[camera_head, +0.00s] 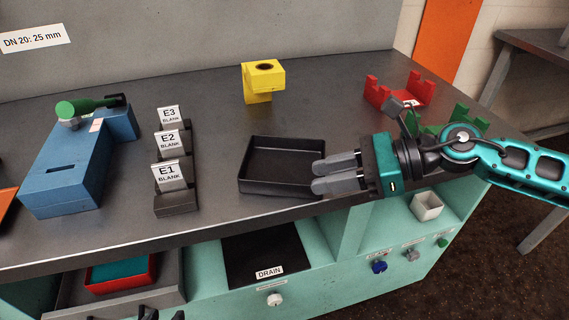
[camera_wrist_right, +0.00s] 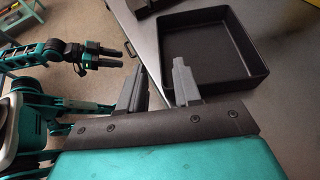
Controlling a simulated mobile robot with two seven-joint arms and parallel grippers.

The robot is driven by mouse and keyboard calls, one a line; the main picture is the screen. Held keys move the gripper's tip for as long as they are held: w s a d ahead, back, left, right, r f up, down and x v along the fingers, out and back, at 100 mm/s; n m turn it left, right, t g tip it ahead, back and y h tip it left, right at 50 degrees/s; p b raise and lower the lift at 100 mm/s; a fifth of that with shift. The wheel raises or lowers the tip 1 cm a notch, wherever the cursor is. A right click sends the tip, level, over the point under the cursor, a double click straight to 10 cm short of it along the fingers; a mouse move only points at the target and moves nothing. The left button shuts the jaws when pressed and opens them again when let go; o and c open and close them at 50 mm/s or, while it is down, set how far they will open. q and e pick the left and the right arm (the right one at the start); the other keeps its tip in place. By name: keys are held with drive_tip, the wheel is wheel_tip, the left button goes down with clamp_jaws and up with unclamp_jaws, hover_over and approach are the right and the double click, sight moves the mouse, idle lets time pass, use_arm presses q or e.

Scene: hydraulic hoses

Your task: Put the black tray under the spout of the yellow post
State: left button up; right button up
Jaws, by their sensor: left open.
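The black tray (camera_head: 282,188) is a shallow, empty square box lying flat on the grey bench; it also shows in the right wrist view (camera_wrist_right: 262,72). The yellow post (camera_head: 260,97) stands behind it, apart from it, with a dark round hole in its overhanging head. My right gripper (camera_head: 318,176) is open at the tray's right edge, its grey fingertips overlapping the rim in the head view. Nothing shows between its fingers, and contact is unclear. My left gripper (camera_wrist_right: 112,57) is open and away from the tray; only dark tips show at the head view's bottom edge.
Blank label holders E1, E2 and E3 (camera_head: 176,200) stand left of the tray. A blue block (camera_head: 70,180) with a green-handled tool is further left. Red (camera_head: 400,92) and green (camera_head: 440,125) holders stand at right. Bare bench lies between tray and post.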

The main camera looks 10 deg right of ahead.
drive_tip(key=shift+p+x, duration=0.65)
drive_tip(key=shift+x, duration=2.85)
drive_tip(key=shift+a+r, duration=0.1)
drive_tip(key=shift+r, duration=0.1)
clamp_jaws()
